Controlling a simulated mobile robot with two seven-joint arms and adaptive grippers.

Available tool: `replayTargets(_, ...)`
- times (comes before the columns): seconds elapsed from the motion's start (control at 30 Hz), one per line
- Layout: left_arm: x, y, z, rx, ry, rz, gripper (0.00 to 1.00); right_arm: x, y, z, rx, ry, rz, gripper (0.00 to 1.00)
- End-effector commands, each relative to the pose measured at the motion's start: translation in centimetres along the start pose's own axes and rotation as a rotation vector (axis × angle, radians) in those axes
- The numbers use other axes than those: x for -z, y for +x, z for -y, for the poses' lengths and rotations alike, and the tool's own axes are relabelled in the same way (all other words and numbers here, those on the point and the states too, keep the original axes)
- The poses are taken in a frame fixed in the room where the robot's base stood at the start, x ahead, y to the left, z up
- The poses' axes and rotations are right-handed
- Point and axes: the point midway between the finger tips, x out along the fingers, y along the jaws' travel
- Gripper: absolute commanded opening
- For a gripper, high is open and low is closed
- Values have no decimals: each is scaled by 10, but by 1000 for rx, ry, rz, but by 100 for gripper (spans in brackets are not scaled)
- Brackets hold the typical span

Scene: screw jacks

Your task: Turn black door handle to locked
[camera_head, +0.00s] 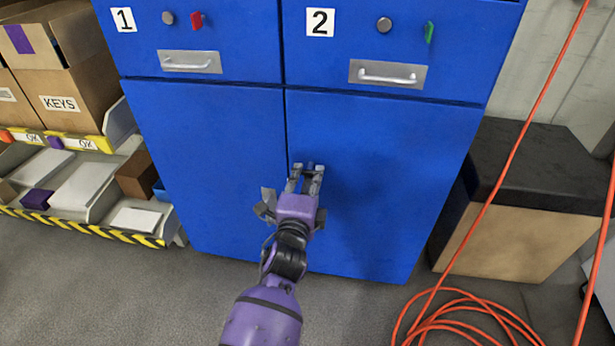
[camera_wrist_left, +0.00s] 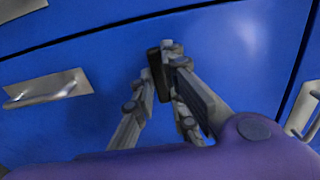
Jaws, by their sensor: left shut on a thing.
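The black door handle (camera_wrist_left: 157,78) shows in the left wrist view as a short dark bar between my fingers, on the blue cabinet front. My left gripper (camera_wrist_left: 160,72) is shut on it, with one finger on each side. In the head view my purple left gripper (camera_head: 308,170) reaches up to the lower blue doors (camera_head: 385,190), close to the seam between them. There the handle is mostly hidden between the fingers, so its turn angle is hard to tell. My right gripper is in neither view.
Above are drawers with a red key (camera_head: 196,20), a green key (camera_head: 429,32) and metal pulls (camera_head: 385,76). A shelf with boxes (camera_head: 70,85) and bins stands left. A black-topped box (camera_head: 530,200) and an orange cable (camera_head: 470,310) are at right.

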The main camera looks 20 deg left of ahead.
Motion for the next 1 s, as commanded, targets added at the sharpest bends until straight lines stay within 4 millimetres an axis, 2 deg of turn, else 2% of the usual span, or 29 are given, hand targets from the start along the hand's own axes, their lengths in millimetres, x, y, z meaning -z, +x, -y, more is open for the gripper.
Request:
replayTargets(0.37,1,0,2,0,-184,0,0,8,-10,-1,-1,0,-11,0)
replayTargets(1.0,1,0,2,-1,-787,0,0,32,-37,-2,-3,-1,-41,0)
